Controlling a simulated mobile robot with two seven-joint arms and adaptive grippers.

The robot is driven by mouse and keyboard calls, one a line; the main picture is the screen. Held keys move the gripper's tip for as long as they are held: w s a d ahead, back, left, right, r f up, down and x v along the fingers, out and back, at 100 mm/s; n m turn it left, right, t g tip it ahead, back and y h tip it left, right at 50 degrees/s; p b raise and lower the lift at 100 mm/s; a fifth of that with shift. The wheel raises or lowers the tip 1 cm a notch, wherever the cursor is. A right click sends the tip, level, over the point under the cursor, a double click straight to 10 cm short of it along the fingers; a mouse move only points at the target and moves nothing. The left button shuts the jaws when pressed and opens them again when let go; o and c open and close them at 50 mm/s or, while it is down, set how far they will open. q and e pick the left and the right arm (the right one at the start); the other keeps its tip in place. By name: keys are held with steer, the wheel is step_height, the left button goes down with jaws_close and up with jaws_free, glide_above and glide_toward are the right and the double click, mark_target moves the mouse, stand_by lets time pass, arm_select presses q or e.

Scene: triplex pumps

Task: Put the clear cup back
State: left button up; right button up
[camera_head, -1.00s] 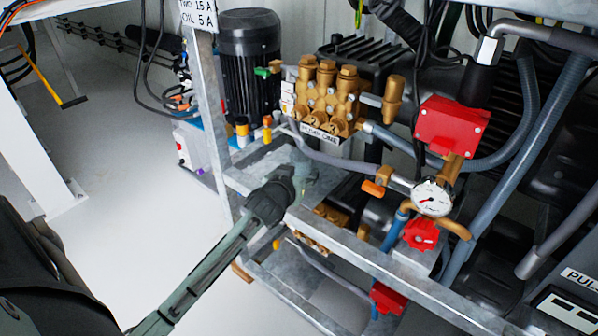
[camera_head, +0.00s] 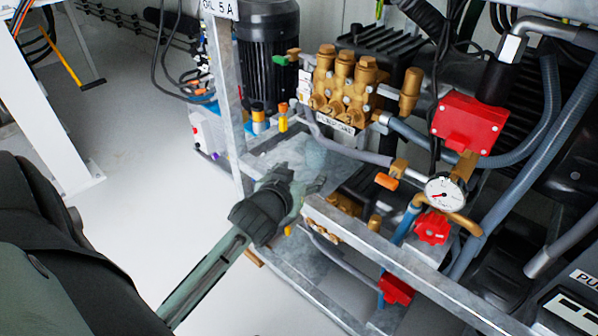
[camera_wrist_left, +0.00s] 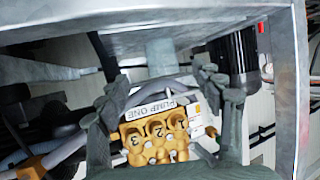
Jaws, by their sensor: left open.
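The clear cup (camera_head: 315,156) is a faint, see-through shape on the grey metal shelf (camera_head: 262,160) in front of the brass pump. In the left wrist view, which is upside down, the cup (camera_wrist_left: 163,52) shows as a pale bluish cylinder against the shelf (camera_wrist_left: 230,18). My left gripper (camera_head: 305,179) is open, just on the near side of the cup. In the left wrist view its fingers (camera_wrist_left: 162,78) are spread apart with the cup beyond and between them. No contact shows. My right gripper is not in view.
The brass pump (camera_head: 342,85) labelled PUMP ONE stands behind the shelf. A pressure gauge (camera_head: 445,192), a red valve knob (camera_head: 432,228) and hoses are to the right. The frame's front rail (camera_head: 390,255) and upright post (camera_head: 226,90) border the shelf. Open floor (camera_head: 120,140) lies left.

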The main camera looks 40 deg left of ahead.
arm_select(q)
steer(key=shift+s+d+r, duration=0.15)
steer(key=shift+s, duration=0.35)
steer(key=s+d+f+m+g+h, duration=0.2)
steer(key=s+d+m, duration=0.1)
steer(key=s+d, duration=0.3)
steer(key=s+d+f+m+g+h, duration=0.2)
steer(key=s+d+f+m, duration=0.1)
steer(key=s+d, duration=0.3)
steer(key=shift+s+f+g, duration=0.3)
steer(key=shift+f+g, duration=0.05)
steer(key=shift+g, duration=0.05)
